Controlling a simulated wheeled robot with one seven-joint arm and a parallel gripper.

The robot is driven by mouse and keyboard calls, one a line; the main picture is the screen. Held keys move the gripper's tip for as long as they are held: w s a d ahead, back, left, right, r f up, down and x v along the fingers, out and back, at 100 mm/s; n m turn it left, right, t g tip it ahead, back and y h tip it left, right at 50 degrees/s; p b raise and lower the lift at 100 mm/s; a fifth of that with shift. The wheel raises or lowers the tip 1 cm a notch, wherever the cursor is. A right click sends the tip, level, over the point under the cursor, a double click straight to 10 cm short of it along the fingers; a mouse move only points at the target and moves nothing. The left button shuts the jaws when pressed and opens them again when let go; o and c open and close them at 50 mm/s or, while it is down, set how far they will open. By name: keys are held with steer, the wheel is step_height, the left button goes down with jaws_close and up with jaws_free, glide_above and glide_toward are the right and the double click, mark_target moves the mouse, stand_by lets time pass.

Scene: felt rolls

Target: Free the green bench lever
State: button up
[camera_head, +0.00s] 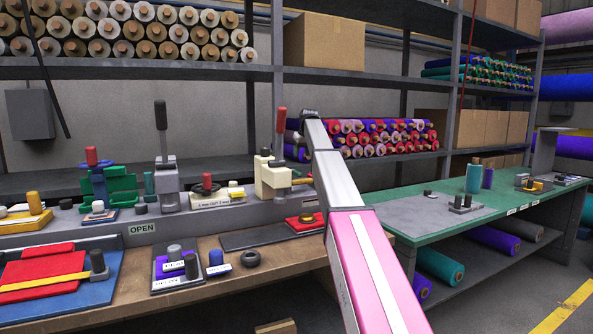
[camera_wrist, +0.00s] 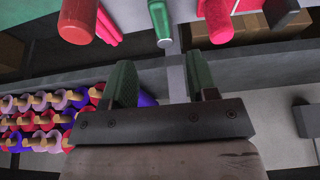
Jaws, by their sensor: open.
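A green clamp-like fixture (camera_head: 118,183) stands at the left of the bench, with a blue part and an upright red-topped handle (camera_head: 91,156). A slim teal-green post (camera_head: 149,184) stands just right of it. I cannot tell which of these is the lever, or what holds it. My arm reaches away over the bench's right end, well right of the green fixture; my gripper is not clearly seen there. In the wrist view my gripper (camera_wrist: 164,92) is open, with nothing visible between its fingers. A green rod (camera_wrist: 160,22) shows above them; I cannot tell what it is.
Grey (camera_head: 166,180) and cream (camera_head: 270,178) upright lever fixtures stand along the bench. A blue tray (camera_head: 110,268) with red felt lies in front. Felt rolls (camera_head: 375,138) fill the shelf behind my arm. A green-topped table (camera_head: 400,205) stands right.

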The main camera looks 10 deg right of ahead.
steer(key=x, duration=1.1)
steer(key=shift+w+r, duration=0.1)
jaws_close()
